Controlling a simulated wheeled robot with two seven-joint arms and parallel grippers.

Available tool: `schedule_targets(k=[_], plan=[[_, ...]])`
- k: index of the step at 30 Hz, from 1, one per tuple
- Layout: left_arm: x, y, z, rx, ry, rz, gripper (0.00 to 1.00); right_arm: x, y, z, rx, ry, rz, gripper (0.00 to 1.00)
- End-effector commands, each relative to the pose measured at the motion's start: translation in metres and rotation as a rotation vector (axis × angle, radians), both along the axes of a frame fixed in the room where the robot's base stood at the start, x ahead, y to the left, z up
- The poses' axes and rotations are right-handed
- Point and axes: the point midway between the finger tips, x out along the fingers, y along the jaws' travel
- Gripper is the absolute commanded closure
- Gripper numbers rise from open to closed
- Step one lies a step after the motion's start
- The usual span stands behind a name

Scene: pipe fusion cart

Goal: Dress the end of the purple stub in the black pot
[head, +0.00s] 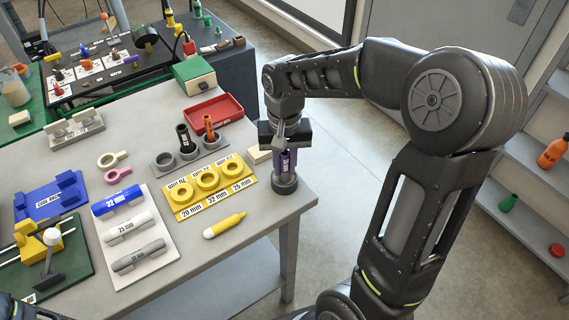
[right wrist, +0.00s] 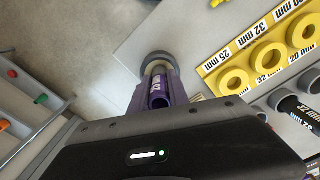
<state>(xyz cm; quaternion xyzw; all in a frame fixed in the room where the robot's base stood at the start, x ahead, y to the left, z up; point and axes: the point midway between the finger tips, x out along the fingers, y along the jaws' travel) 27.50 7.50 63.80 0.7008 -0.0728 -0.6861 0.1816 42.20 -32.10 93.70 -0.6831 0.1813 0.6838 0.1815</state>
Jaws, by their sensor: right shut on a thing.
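My right gripper (head: 285,150) is shut on the purple stub (head: 285,164) and points straight down at the table's right corner. The stub is upright, and its lower end is at the mouth of the black pot (head: 285,185). In the right wrist view the stub (right wrist: 158,92) reaches toward the round pot (right wrist: 157,60), its end overlapping the opening. How deep the end sits inside is hidden. My left gripper is not in view.
A yellow ring holder (head: 208,184) lies left of the pot, with a rack holding black and orange stubs (head: 209,127) behind it. A red tray (head: 213,111) stands further back. A yellow marker (head: 224,225) lies in front. The table edge is close to the pot.

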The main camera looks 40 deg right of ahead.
Motion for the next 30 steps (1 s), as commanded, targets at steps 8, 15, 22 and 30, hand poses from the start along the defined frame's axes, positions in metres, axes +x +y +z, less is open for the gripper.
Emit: schedule_targets(k=[8, 15, 22, 30], plan=[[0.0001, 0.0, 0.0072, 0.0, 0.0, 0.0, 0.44, 0.0, -0.0001, -0.0005, 0.0, 0.0, 0.413, 1.0], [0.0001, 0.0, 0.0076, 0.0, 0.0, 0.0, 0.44, -0.0002, 0.0001, -0.0025, 0.001, 0.001, 0.541, 1.0], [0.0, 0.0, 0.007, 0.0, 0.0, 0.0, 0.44, -0.0004, 0.0002, -0.003, 0.001, 0.001, 0.521, 1.0], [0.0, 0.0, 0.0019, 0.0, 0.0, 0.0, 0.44, -0.0002, 0.0005, -0.0033, 0.001, 0.001, 0.18, 1.0]])
